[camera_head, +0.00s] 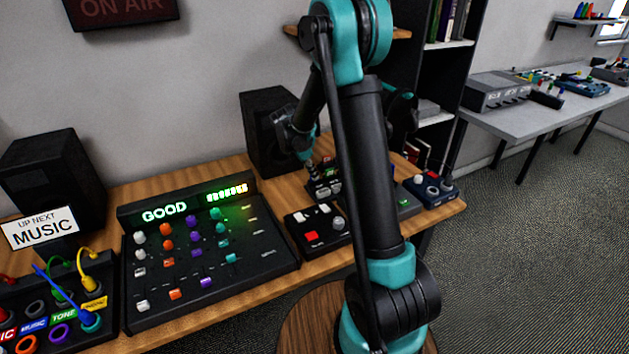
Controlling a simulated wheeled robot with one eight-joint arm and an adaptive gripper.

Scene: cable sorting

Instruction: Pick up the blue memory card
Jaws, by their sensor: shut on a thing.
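My gripper (312,168) is small in the picture, at the back of the wooden desk, left of my black and teal arm. It points down just above a small dark device (322,190) with light knobs. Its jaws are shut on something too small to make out. I cannot pick out the blue memory card; it may be hidden by the gripper or my arm.
A black speaker (268,132) stands behind the gripper. A black box with a red button (318,228) and a mixer panel reading GOOD (205,250) sit in front and left. A dark blue device (432,190) is at the desk's right end (455,207).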

